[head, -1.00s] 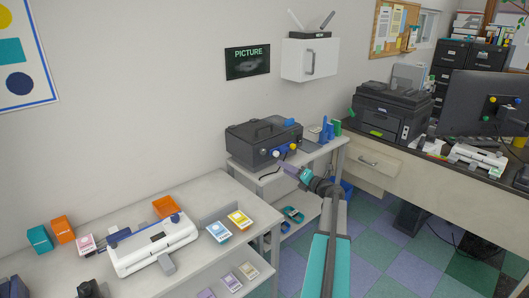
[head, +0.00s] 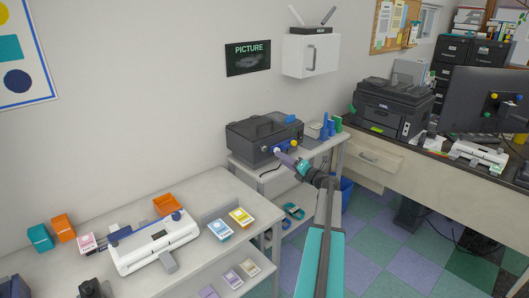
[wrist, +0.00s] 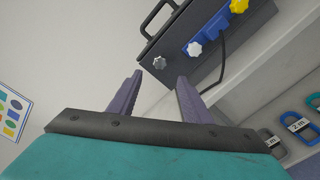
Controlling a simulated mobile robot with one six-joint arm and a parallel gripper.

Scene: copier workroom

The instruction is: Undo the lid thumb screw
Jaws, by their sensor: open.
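A dark grey case (head: 255,140) with a top handle stands on the small side table; it fills the top of the wrist view (wrist: 185,35). I cannot tell for sure which is the lid thumb screw. My gripper (wrist: 160,78) is open, its purple fingers pointing at the case front with the grey knob ahead of the gap. In the head view my gripper (head: 281,155) hides part of that front.
A cable (wrist: 223,65) hangs beside the case. A white desk (head: 85,255) with a white machine (head: 150,243) and cards is at left; a printer (head: 392,110) stands on the dark counter at right. A wall cabinet (head: 311,56) hangs above.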

